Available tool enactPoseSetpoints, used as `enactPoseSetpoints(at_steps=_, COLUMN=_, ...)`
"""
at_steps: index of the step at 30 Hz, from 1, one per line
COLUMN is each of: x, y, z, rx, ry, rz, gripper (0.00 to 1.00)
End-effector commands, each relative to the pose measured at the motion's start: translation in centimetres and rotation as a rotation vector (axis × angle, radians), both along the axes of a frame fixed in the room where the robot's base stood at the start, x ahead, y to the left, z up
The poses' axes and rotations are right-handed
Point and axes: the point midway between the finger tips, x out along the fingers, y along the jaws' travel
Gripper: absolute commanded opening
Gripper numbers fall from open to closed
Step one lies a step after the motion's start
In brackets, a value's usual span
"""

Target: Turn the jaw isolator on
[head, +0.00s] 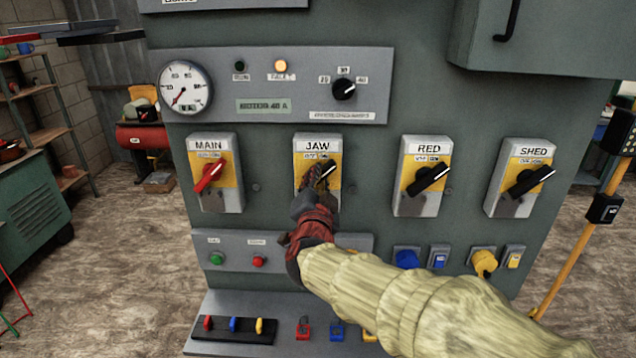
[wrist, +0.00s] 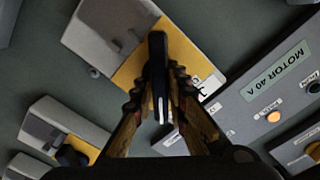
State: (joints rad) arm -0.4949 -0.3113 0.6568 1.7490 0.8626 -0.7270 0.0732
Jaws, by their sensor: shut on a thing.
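The jaw isolator (head: 306,196) is a grey box with a yellow plate, labelled JAW, in the middle-left of the panel. Its black rotary handle (wrist: 158,70) has a white line and shows between my fingers in the wrist view. In the head view the handle (head: 328,170) is partly hidden by my gripper, its visible end pointing up and right. My gripper (head: 318,181) is shut on this handle, one finger on each side of it. The OFF/ON lettering is too small to read surely.
The MAIN isolator (head: 210,176) with a red handle is at left. The RED (head: 427,180) and SHED (head: 521,182) isolators with black handles are at right. Above are a gauge (head: 185,88) and a lit FAULT lamp (head: 281,66). Buttons and coloured switches lie below, partly behind my arm.

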Motion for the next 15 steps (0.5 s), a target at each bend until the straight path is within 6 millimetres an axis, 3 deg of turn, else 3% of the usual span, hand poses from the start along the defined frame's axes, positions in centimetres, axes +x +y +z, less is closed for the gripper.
enactPoseSetpoints(at_steps=13, x=-0.01, y=-0.01, z=-0.30, rx=0.010, ry=0.005, rz=0.000, gripper=0.00)
enactPoseSetpoints(at_steps=14, x=-0.01, y=-0.01, z=-0.32, rx=0.010, ry=0.005, rz=0.000, gripper=0.15)
enactPoseSetpoints(at_steps=15, x=-0.01, y=0.00, z=-0.31, rx=0.010, ry=0.005, rz=0.000, gripper=0.17)
